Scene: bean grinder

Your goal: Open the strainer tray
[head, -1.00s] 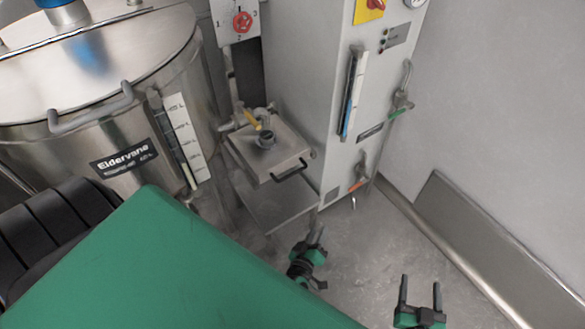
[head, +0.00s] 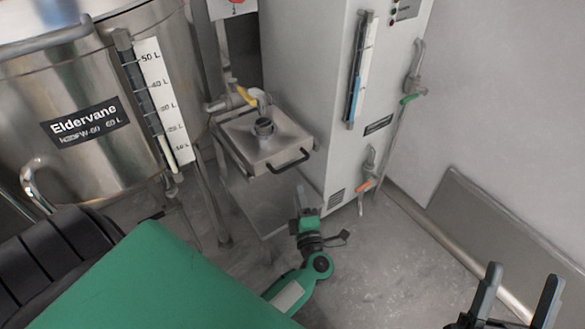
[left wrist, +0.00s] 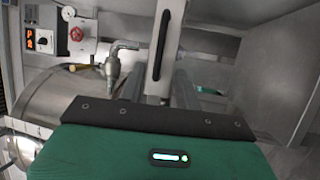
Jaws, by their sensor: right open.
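The strainer tray (head: 252,142) is a square metal box with a round dark fitting on top and a black handle (head: 290,162) on its front edge. It sits between the steel tank and the tall grey cabinet. My left gripper (head: 304,200) is below and slightly right of the handle, apart from it in the head view. Its finger gap cannot be made out. In the left wrist view, a dark bar that looks like the handle (left wrist: 161,46) stands upright beyond the green gripper body. My right gripper (head: 522,275) is open and empty at the lower right.
The steel tank (head: 75,160) with its volume scale stands left of the tray. The grey cabinet (head: 300,75) with pipes and valves (head: 368,165) stands right of it. Floor (head: 375,245) is clear right of my left gripper. A wall with a metal skirting (head: 480,230) bounds the right side.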

